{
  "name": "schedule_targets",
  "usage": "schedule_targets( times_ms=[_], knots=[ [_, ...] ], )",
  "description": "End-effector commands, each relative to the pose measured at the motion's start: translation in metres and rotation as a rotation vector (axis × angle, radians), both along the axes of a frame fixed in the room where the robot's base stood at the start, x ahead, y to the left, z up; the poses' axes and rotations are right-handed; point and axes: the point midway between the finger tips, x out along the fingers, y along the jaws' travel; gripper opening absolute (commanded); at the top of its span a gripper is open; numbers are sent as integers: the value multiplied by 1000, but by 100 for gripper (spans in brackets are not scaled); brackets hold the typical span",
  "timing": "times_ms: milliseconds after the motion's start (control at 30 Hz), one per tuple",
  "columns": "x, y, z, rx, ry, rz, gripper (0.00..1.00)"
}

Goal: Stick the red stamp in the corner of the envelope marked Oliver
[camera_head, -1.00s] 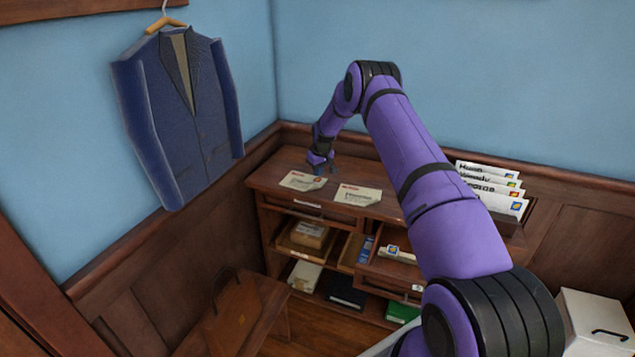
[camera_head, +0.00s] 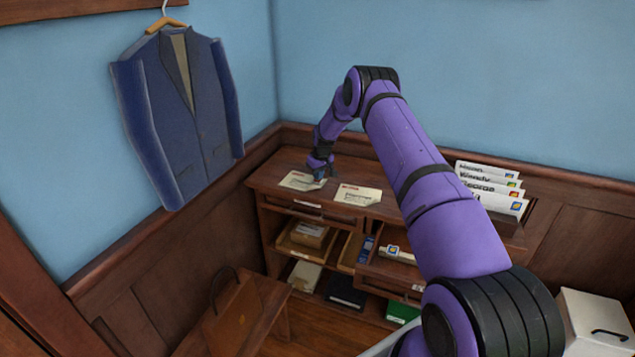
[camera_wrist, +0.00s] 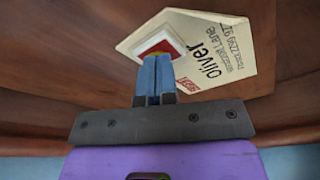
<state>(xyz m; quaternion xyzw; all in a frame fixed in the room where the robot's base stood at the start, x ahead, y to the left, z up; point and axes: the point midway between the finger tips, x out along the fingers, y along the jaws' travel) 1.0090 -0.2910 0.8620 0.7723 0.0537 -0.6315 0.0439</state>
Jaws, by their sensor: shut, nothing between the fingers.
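The envelope marked Oliver (camera_wrist: 232,62) lies flat on the wooden cabinet top. In the head view it is the left of two envelopes (camera_head: 298,182). The red stamp (camera_wrist: 167,45), red with a white border, is at a corner of that envelope, directly by my fingertips. The fingers partly cover it, and I cannot tell whether it is fully flat. My gripper (camera_wrist: 158,60) is shut with nothing between its blue fingers, its tips at the stamp. In the head view my gripper (camera_head: 319,173) is at the envelope's right end.
A second envelope (camera_head: 357,195) lies to the right on the cabinet top (camera_head: 270,172). Farther right, a holder keeps several stamped envelopes (camera_head: 492,184) upright. Boxes and books fill the shelves below. A blue jacket (camera_head: 180,115) hangs on the left wall.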

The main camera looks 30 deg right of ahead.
Motion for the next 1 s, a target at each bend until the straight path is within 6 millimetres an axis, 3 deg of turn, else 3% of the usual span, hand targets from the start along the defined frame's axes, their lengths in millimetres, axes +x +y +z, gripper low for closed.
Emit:
schedule_targets(
  times_ms=[1000],
  knots=[
    [-1,0,-8,1,2,0,0]
  ],
)
